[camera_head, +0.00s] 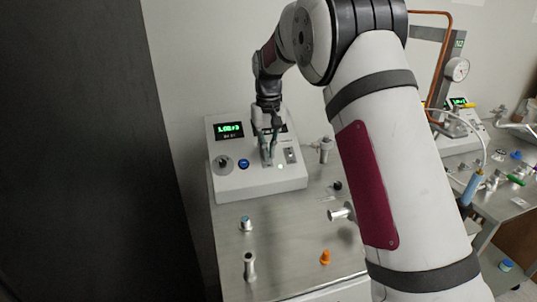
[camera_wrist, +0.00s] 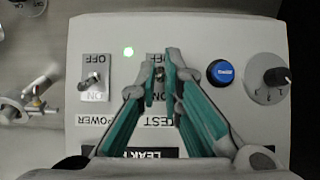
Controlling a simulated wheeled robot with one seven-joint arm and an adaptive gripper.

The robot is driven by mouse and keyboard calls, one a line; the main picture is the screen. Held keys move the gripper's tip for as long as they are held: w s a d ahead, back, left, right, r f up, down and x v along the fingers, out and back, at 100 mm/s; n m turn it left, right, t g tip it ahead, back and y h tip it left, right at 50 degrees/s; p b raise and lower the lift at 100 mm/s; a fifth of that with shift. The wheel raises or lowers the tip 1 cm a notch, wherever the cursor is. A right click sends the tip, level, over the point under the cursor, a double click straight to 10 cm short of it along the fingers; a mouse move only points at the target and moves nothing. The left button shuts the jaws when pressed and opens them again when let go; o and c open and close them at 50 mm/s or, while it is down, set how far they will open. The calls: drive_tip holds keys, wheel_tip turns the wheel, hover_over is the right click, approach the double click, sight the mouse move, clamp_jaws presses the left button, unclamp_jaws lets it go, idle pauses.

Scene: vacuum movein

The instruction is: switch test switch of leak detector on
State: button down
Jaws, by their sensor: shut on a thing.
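The leak detector (camera_head: 258,183) is a white box on the metal table, with a lit green display (camera_head: 229,130). Its test switch (camera_wrist: 160,74) is a small metal toggle above the upside-down TEST label in the wrist view. My gripper (camera_wrist: 160,60) points down at the panel, with its narrow fingertips on either side of this toggle, shut on it. In the head view my gripper (camera_head: 267,158) reaches the panel and hides the test switch. The fingers partly cover the switch plate, so I cannot tell which way the lever leans.
Metal fittings (camera_head: 249,266) and an orange piece (camera_head: 325,257) stand in front. A dark wall (camera_head: 80,150) is at left.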

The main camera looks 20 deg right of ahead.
drive_tip(key=shift+w+g+b, duration=0.6)
drive_tip(key=shift+g+b, duration=0.6)
drive_tip(key=shift+g, duration=0.1)
drive_tip(key=shift+r, duration=0.15)
drive_tip(key=c, duration=1.7)
unclamp_jaws()
drive_tip(key=v, duration=0.6)
drive_tip(key=shift+w+r, duration=0.25)
drive_tip(key=shift+r, duration=0.35)
drive_tip(key=shift+r, duration=0.1)
